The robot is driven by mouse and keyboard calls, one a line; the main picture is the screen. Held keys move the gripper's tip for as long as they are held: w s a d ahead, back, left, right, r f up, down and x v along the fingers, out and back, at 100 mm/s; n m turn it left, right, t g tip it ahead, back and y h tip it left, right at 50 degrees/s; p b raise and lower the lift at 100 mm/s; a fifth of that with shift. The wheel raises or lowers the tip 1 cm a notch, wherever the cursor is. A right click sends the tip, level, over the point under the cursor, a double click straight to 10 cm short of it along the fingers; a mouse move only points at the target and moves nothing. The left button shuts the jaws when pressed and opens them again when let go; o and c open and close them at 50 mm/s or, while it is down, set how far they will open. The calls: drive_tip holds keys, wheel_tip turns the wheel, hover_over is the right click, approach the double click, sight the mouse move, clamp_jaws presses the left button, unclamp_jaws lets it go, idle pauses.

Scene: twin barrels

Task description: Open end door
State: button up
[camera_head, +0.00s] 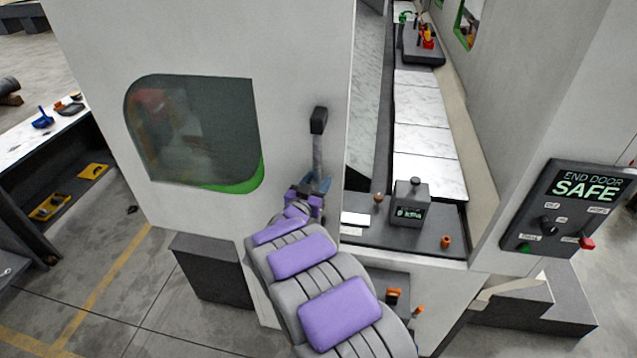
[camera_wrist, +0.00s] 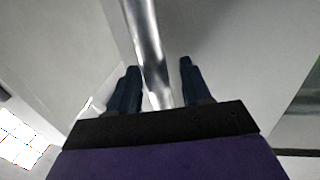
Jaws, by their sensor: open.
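The end door appears to be the large white panel (camera_head: 290,60) with a dark window (camera_head: 195,130), left of an opening into the machine. A metal handle (camera_head: 317,150) with a black upper end stands near the panel's right edge. My gripper (camera_head: 317,184) is at the handle's lower part. In the wrist view, the handle's shiny bar (camera_wrist: 146,40) runs between the two dark blue fingers of my gripper (camera_wrist: 160,67). The fingers are apart, with visible space beside the bar. The bar's lower end is hidden behind the gripper's black base.
A control panel (camera_head: 570,207) reading "END DOOR SAFE" is at the right. Inside the opening, a small dark box (camera_head: 410,200) stands before a row of marble-like slabs (camera_head: 428,140). A grey block (camera_head: 210,270) sits below the door. A workbench (camera_head: 50,150) is at the left.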

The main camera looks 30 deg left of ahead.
drive_tip(key=s+d+b, duration=0.1)
drive_tip(key=s+b, duration=0.2)
drive_tip(key=s, duration=1.4)
drive_tip(key=shift+d, duration=0.25)
drive_tip(key=shift+d, duration=0.25)
